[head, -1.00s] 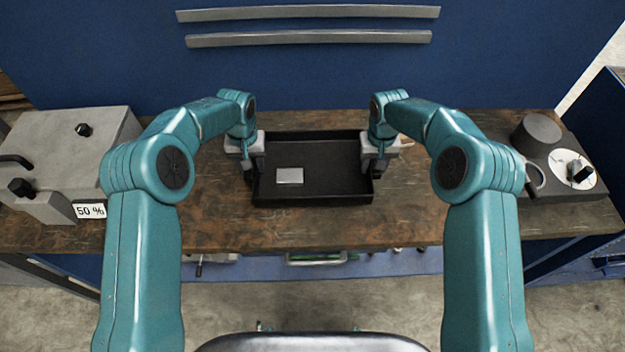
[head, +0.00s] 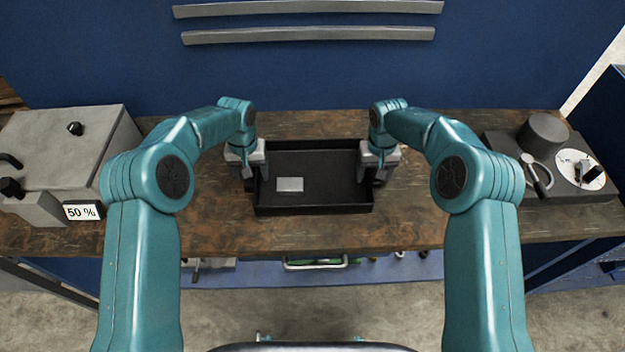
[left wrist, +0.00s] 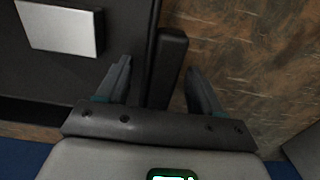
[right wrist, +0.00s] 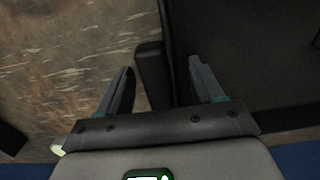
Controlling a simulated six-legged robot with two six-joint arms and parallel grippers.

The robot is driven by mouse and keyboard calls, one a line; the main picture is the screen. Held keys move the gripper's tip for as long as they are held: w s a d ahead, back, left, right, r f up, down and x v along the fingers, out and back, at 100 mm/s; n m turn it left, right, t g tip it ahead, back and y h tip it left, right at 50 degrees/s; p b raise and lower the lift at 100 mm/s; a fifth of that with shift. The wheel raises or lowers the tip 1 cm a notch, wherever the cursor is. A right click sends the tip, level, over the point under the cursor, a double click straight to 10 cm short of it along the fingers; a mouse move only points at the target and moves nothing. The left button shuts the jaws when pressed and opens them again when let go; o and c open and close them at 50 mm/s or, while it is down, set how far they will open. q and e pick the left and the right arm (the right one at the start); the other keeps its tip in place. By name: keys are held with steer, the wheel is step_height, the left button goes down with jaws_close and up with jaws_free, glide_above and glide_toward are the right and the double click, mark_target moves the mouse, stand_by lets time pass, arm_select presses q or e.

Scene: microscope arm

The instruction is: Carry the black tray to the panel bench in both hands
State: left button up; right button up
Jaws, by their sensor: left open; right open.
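The black tray (head: 320,210) lies on the wooden bench, with a small light-grey plate (head: 290,185) inside it at the left. My left gripper (head: 250,178) is at the tray's left side. In the left wrist view its open fingers (left wrist: 158,85) stand either side of the tray's black side handle (left wrist: 168,65). My right gripper (head: 378,178) is at the right side. In the right wrist view its open fingers (right wrist: 162,85) stand either side of the other handle (right wrist: 153,75). The fingers do not appear closed on either handle.
The wooden bench (head: 215,225) has a grey box with a "50 %" label (head: 83,212) at left. At right a dark unit carries a grey cylinder (head: 543,132) and a white dial (head: 580,168). A blue panel (head: 310,75) stands behind.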

steer(key=shift+w, duration=0.1)
steer(key=shift+r, duration=0.35)
arm_select(q)
step_height(320, 180, up, 12)
arm_select(e)
step_height(320, 180, up, 11)
arm_select(q)
steer(key=shift+s+f, duration=0.1)
arm_select(e)
steer(key=shift+r, duration=0.1)
stand_by(0.4)
